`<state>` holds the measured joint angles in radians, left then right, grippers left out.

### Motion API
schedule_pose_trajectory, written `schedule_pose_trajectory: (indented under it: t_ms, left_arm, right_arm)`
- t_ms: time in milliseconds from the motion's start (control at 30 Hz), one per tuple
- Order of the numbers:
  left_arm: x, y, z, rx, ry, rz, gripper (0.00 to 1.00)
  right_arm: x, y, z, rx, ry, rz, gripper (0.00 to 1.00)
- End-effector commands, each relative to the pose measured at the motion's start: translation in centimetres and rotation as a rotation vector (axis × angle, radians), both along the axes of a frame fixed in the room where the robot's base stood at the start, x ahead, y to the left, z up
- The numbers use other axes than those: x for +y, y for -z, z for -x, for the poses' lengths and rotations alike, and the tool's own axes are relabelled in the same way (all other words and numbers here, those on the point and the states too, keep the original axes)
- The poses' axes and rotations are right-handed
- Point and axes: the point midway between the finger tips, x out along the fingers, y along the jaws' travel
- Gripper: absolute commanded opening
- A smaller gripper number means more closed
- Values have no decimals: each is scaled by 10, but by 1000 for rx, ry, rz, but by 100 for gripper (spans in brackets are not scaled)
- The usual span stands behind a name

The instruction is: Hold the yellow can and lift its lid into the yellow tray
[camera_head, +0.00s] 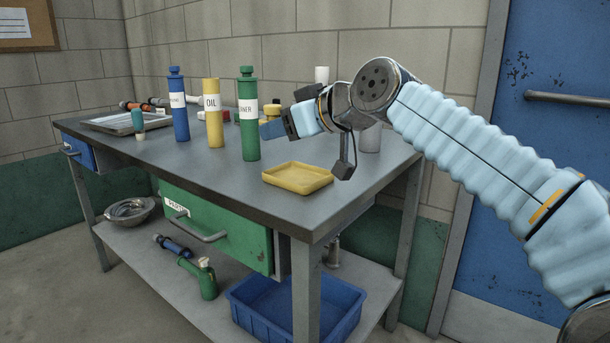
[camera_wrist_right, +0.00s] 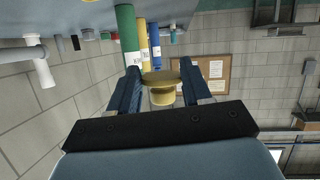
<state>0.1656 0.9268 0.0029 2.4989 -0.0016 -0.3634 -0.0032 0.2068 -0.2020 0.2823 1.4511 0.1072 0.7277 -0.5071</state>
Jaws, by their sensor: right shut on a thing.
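The yellow can (camera_head: 213,115), labelled OIL, stands upright on the workbench between a blue and a green can. Its top has no lid on it. My right gripper (camera_head: 273,118) is shut on the yellow lid (camera_head: 272,110), right of the green can and above the bench. In the right wrist view the lid (camera_wrist_right: 161,77) sits between the two fingers, clear of the yellow can (camera_wrist_right: 144,37). The yellow tray (camera_head: 297,178) lies empty near the bench's front edge, below my right gripper. My left gripper is not in view.
The green can (camera_head: 249,125) stands just left of my right gripper; the blue can (camera_head: 180,112) is farther left. Both have lids. A small teal bottle (camera_head: 138,122) and a grey tray (camera_head: 112,122) are at the left. A grey cup (camera_head: 370,138) stands behind my right arm.

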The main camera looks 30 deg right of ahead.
Motion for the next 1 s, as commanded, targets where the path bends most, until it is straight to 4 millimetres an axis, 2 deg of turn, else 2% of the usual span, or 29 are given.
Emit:
schedule_pose_trajectory:
  t_ms: [33,100,200,500,600,700,1000]
  left_arm:
    - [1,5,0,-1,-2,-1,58]
    - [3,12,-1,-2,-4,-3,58]
    - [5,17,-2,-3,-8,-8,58]
    - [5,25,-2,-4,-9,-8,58]
    - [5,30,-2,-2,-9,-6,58]
    - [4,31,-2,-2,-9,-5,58]
    - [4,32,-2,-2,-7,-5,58]
  right_arm:
    - [-14,9,-5,3,3,-2,0]
    - [-26,27,-8,3,2,-2,0]
    - [-40,44,-12,2,2,-1,0]
    - [-61,71,-19,1,2,-1,0]
    - [-60,88,-18,2,1,0,0]
    - [-60,96,-18,0,1,-1,0]
    - [-59,97,-18,0,0,0,0]
